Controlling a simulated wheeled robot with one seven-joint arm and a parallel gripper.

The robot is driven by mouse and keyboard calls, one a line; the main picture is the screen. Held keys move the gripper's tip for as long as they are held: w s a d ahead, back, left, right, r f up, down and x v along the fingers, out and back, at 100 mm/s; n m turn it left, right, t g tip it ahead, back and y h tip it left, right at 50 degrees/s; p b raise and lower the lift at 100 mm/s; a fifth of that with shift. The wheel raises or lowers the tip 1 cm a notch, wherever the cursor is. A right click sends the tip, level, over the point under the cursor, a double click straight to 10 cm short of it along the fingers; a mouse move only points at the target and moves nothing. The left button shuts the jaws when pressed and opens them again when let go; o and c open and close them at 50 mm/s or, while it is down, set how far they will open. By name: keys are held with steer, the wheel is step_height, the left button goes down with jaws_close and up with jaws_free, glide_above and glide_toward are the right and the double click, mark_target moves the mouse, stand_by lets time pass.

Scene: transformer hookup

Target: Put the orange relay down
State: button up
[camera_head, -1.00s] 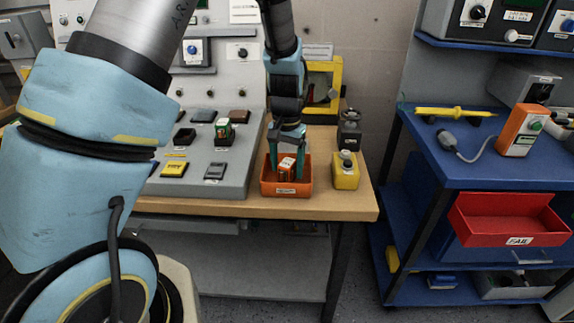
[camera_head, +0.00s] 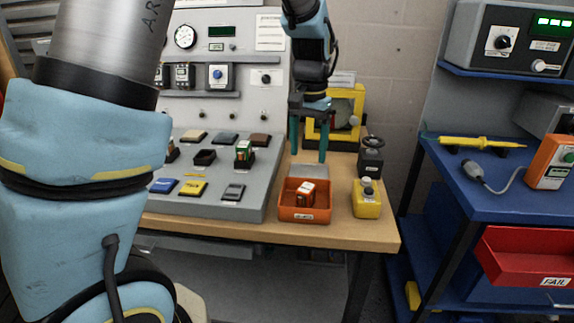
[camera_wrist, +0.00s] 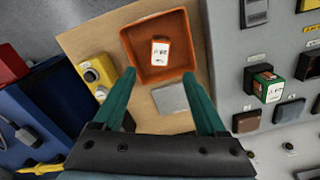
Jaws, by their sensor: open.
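The orange relay (camera_head: 305,194) with a white label lies inside the orange bin (camera_head: 318,215) on the wooden bench. In the wrist view the relay (camera_wrist: 160,51) is in the bin (camera_wrist: 181,73), label facing the camera and clear of the bin walls. My gripper (camera_head: 308,159) is open and empty, above and behind the bin in the head view. In the wrist view its two green fingers (camera_wrist: 160,80) are spread wide with nothing between them.
A grey plate (camera_wrist: 170,98) lies beside the bin. A yellow button box (camera_head: 366,198) stands to the right. The grey sloped panel (camera_head: 225,205) with several sockets and a green relay (camera_head: 243,154) is to the left. A blue cart with a red FAIL bin (camera_head: 520,262) is farther right.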

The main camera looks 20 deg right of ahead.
steer(key=w+a+n, duration=0.2)
steer(key=a+n, duration=0.2)
steer(key=a, duration=1.1)
steer(key=s+a+f+n, duration=0.1)
steer(key=s+a+n, duration=0.1)
steer(key=a, duration=0.5)
steer(key=s+a+f+n+t, duration=0.1)
steer(key=s+a, duration=0.3)
steer(key=a, duration=0.4)
steer(key=shift+f+n+t, duration=0.3)
steer(key=shift+n, duration=0.4)
steer(key=shift+a, duration=0.1)
